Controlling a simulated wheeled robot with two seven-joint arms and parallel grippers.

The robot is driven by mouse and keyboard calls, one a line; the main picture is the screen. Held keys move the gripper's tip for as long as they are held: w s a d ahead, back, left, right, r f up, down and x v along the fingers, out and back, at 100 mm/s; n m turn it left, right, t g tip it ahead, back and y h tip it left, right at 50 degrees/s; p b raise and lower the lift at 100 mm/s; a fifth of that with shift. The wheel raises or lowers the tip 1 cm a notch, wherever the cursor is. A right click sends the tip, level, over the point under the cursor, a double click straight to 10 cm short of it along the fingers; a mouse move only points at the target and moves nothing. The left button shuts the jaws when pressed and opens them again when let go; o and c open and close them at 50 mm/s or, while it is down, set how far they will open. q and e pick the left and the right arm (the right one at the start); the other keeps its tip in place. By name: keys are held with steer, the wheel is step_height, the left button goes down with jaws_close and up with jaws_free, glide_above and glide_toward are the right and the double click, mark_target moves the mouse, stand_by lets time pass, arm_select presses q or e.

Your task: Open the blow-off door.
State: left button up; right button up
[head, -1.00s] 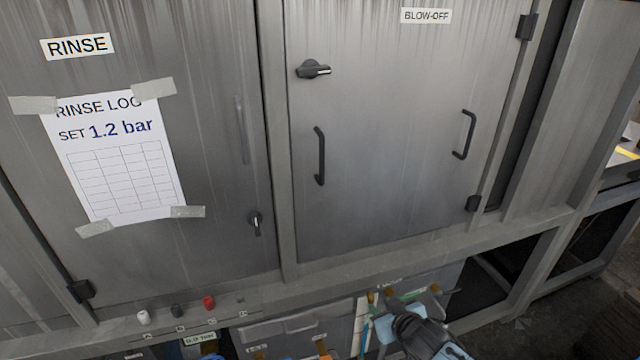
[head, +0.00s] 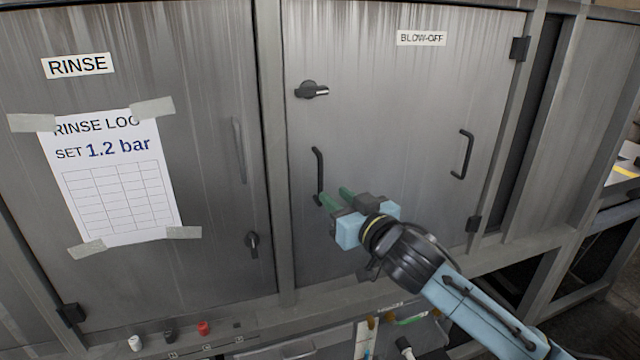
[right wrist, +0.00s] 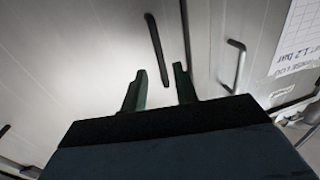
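The blow-off door (head: 400,120) is a grey metal panel, closed, with its label (head: 421,38) at the top. A black latch knob (head: 311,89) at its upper left has its lever pointing right. A black bar handle (head: 317,175) stands upright on the door's left side, and another handle (head: 464,155) is on its right side. My right gripper (head: 336,197) is open and empty, its green fingertips by the lower end of the left handle. In the right wrist view that handle (right wrist: 156,50) appears between the open fingers (right wrist: 160,78); I cannot tell whether they reach around it. My left gripper is out of view.
Hinges (head: 520,48) sit on the door's right edge. To the left is the closed rinse door (head: 215,60) with a taped log sheet (head: 118,180), a grey handle (head: 239,150) and its own latch (head: 252,243).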

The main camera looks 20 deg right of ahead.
mark_target(322, 185)
steer(key=x, duration=0.7)
steer(key=shift+w, duration=0.15)
jaws_close()
